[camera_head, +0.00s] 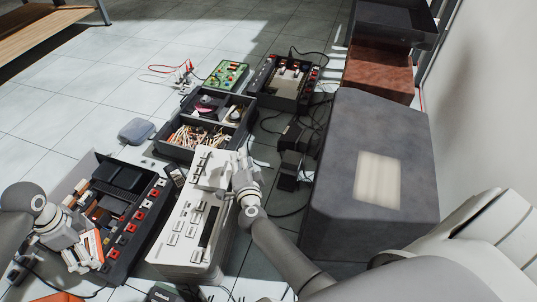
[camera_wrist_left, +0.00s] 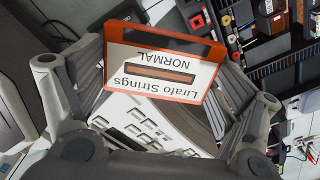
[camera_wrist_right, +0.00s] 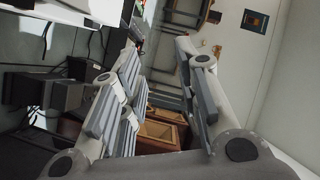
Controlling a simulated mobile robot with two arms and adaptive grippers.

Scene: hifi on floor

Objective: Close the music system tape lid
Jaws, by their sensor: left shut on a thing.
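The music system (camera_head: 190,222) is a long off-white device with grey keys, standing on the floor at the lower middle of the head view. A pale raised part (camera_head: 210,168) at its far end looks like the tape lid; I cannot tell how far it stands open. My right gripper (camera_head: 240,172) is beside that part, open and empty in its wrist view (camera_wrist_right: 165,85); contact is unclear. My left gripper (camera_head: 88,246) is at the lower left, shut on an orange-edged cassette labelled "Lirafo Strings" (camera_wrist_left: 160,72). Keys of the white device show behind the cassette.
A black device with red and white buttons (camera_head: 128,218) stands left of the music system. A dark box with wires (camera_head: 205,133) and another device (camera_head: 286,82) lie beyond. A large grey block (camera_head: 368,165) stands at right. Cables lie between. Open floor is at the upper left.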

